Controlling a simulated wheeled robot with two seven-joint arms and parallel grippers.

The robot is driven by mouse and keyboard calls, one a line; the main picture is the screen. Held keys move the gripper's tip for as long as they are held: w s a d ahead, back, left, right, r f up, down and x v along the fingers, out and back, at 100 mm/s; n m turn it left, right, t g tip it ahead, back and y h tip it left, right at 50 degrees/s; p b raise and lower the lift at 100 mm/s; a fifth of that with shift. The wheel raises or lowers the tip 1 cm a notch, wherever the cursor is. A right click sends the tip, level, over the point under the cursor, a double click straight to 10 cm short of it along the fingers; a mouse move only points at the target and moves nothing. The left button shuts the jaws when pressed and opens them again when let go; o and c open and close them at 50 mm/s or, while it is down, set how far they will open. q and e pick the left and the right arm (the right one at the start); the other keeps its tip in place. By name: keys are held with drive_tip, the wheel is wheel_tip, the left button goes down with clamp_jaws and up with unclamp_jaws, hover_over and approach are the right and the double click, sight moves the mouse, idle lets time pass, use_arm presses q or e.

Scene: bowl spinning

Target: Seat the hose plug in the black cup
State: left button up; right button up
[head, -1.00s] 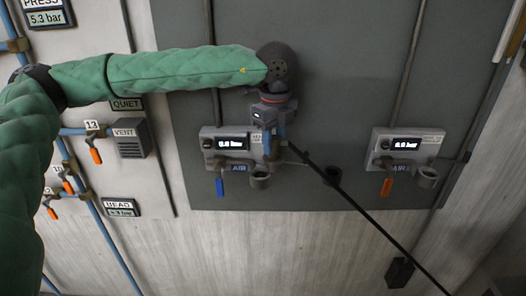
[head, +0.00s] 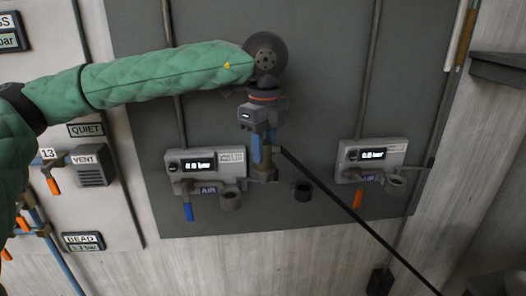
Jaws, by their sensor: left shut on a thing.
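My left gripper (head: 264,160), at the end of the green-sleeved arm, points down in front of the dark grey panel. It is shut on the hose plug, which is mostly hidden by the fingers. The black hose (head: 350,211) runs from the gripper down to the lower right. My right gripper is not in view.
A left AIR unit (head: 207,163) with a blue lever (head: 188,211) and a grey cup (head: 230,199) sits close to the gripper. A similar right unit (head: 372,156) has an orange lever (head: 357,197) and a grey cup (head: 395,185). Bare panel surrounds the black cup.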

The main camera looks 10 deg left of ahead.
use_arm(q)
drive_tip(key=shift+r, duration=1.6)
